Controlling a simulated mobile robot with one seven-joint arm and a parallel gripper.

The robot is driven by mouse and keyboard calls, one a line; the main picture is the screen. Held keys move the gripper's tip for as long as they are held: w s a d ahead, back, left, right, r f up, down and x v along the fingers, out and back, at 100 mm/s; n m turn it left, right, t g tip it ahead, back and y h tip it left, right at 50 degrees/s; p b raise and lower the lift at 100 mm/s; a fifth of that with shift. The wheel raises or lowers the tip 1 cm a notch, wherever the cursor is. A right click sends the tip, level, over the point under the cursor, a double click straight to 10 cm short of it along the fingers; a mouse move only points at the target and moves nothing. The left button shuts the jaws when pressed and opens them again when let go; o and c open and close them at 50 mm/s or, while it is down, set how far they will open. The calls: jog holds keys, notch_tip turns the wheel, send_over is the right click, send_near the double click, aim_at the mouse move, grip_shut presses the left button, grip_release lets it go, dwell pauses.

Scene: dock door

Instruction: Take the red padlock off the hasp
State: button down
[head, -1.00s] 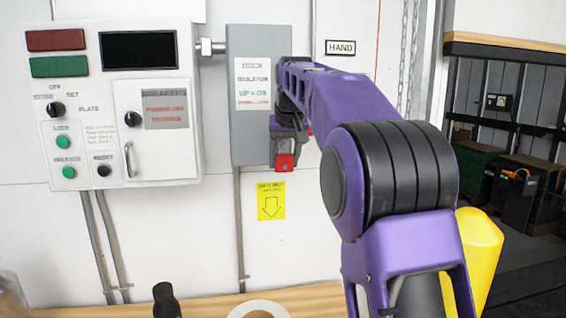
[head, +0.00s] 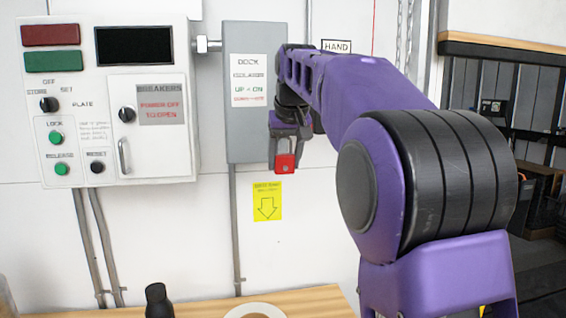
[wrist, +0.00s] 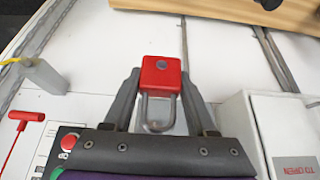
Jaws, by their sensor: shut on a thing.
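The red padlock (head: 285,163) is at the lower right corner of the grey dock isolator box (head: 245,140) in the head view. In the wrist view the padlock (wrist: 161,75) sits between the fingertips, its grey shackle (wrist: 157,112) pointing towards my palm. My gripper (wrist: 161,84) is shut on the padlock's red body; in the head view my gripper (head: 287,150) is below my wrist. No hasp shows in either view. My arm hides part of the box's right side, so I cannot tell whether the shackle still passes through a hasp.
A white control panel (head: 108,165) with buttons and a breaker door is left of the box. A yellow arrow label (head: 267,202) is on the wall below. A wooden bench (head: 320,298) runs along the bottom with a black bottle (head: 158,300). A red T-handle (wrist: 22,118) shows in the wrist view.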

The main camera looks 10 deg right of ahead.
aim_at(290, 165)
jog(key=shift+s+b, duration=1.55)
jog(key=shift+s, duration=1.45)
